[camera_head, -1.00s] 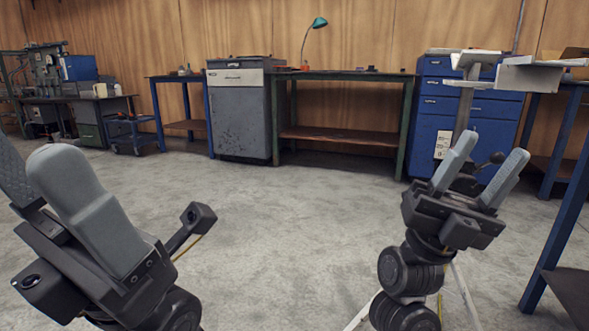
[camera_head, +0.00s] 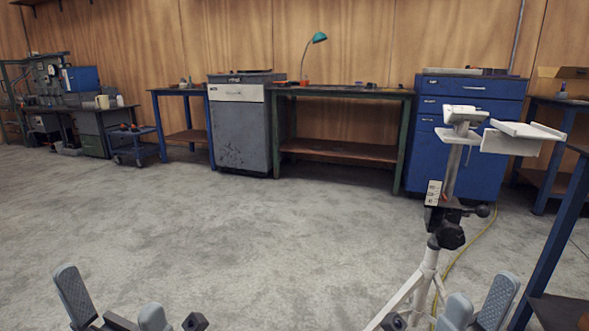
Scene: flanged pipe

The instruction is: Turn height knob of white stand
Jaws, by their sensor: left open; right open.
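The white stand (camera_head: 427,268) is upright at the right, on splayed legs with a pale post and a white head on top. A black collar on its post carries a small black knob (camera_head: 482,210) on the right side. A larger black knob (camera_head: 451,236) is just below; I cannot tell which one sets the height. My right gripper (camera_head: 479,303) is open and empty at the bottom right, lower in the picture than the knobs and apart from them. My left gripper (camera_head: 112,302) is open and empty at the bottom left, far from the stand. Both grippers are partly cut off.
A blue table (camera_head: 560,235) stands close at the right edge. A blue drawer cabinet (camera_head: 470,155) is behind the stand. A workbench (camera_head: 345,150) and a grey cabinet (camera_head: 240,135) line the back wall. A yellow cable (camera_head: 462,255) lies by the stand. The middle floor is clear.

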